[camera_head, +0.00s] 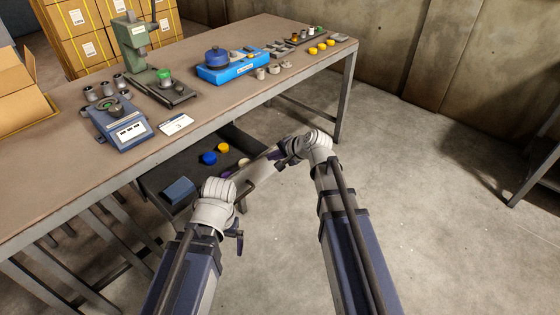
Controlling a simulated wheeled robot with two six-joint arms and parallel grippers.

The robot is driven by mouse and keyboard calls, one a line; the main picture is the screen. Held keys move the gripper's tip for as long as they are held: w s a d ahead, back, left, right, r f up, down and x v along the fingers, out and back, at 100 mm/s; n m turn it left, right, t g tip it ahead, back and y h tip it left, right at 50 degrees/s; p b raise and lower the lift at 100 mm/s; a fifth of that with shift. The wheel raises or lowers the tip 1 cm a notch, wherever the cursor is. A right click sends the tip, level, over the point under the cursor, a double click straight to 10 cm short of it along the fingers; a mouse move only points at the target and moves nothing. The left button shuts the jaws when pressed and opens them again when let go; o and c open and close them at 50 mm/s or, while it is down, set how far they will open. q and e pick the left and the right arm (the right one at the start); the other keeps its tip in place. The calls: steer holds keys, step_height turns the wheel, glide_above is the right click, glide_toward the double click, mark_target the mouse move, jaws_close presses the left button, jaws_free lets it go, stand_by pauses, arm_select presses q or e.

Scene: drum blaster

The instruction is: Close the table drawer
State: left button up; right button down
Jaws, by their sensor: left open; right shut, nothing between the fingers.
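The table drawer (158,165) is pulled out below the front edge of the table (60,170). It holds a blue box (179,190), a blue round piece (209,158), a yellow round piece (223,147) and smaller items. Its pale front (262,167) faces me, partly hidden behind my arms. My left gripper (238,240) is near the drawer's front on the left, pointing down and open; its fingers are small in view. My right gripper (283,158) is shut and empty by the drawer front's right end. I cannot tell whether either gripper touches it.
On the tabletop stand a blue scale (130,132), a green press (131,45), a blue tray (232,66) and several small parts. Cardboard boxes (90,45) stand behind the table. The concrete floor (430,210) to the right is clear. Another metal frame (535,175) stands at the right edge.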

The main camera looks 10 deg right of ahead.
steer(key=shift+w+a, duration=0.2)
steer(key=shift+w, duration=0.05)
steer(key=w+a, duration=1.1)
steer(key=w, duration=0.4)
steer(key=shift+s+d, duration=0.1)
stand_by(0.4)
